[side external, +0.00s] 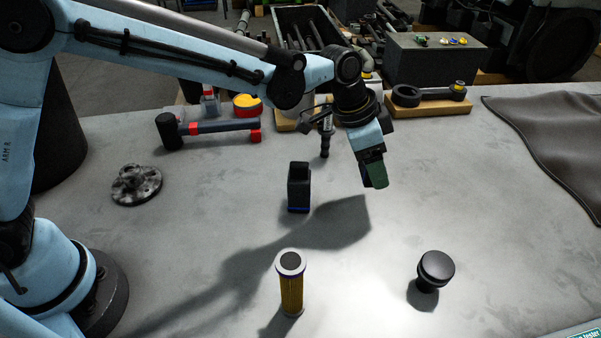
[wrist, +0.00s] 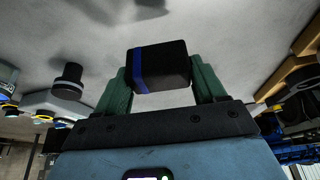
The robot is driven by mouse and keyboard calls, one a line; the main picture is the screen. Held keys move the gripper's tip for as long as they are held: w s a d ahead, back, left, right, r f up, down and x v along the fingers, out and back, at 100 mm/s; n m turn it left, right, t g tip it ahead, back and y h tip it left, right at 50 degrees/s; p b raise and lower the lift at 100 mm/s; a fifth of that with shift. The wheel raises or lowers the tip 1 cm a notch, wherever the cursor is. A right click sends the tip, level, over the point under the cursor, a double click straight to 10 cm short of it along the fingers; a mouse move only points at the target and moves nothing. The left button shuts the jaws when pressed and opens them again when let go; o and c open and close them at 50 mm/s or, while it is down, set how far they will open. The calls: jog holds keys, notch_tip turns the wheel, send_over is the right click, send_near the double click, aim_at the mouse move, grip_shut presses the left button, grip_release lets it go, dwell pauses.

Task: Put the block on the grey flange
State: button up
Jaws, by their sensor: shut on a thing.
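The block (wrist: 166,66), black with a blue band near its left end, sits between the two green fingers of my gripper (wrist: 159,88) in the wrist view. My gripper (side external: 374,174) is shut on it, above the table right of centre in the side view. There the near green finger hides most of the block; a dark sliver shows beside it. The grey flange (side external: 136,184), a round disc with a raised hub, lies flat at the left of the table, well apart from my gripper. I cannot make it out in the wrist view.
A black upright box (side external: 299,187) with a blue strip stands between the gripper and flange. A yellow filter (side external: 291,285) and black knob (side external: 435,270) stand in front. A hammer (side external: 210,128) lies behind the flange; a dark cloth (side external: 550,140) lies right.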

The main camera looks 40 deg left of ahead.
jog(key=s+d+r, duration=0.3)
jog(key=s, duration=0.2)
jog(key=s+a+r+n+t+y, duration=0.1)
jog(key=s+a+r+n+y, duration=0.2)
jog(key=a, duration=0.6)
jog(key=s+a+r+n+t, duration=0.1)
jog(key=s+a+r+n, duration=0.4)
jog(key=a, duration=0.3)
jog(key=n+g+y, duration=0.2)
jog(key=n+y, duration=0.2)
jog(key=n, duration=0.7)
send_over(131, 164)
jog(key=s+d, duration=0.1)
jog(key=f, duration=0.8)
jog(key=shift+s+d+f, duration=0.1)
jog(key=shift+d+f, duration=0.1)
jog(key=shift+f, duration=0.05)
jog(key=shift+a+f, duration=0.1)
jog(key=shift+f, duration=1.95)
jog(key=shift+f, duration=0.1)
jog(key=o, duration=1.2)
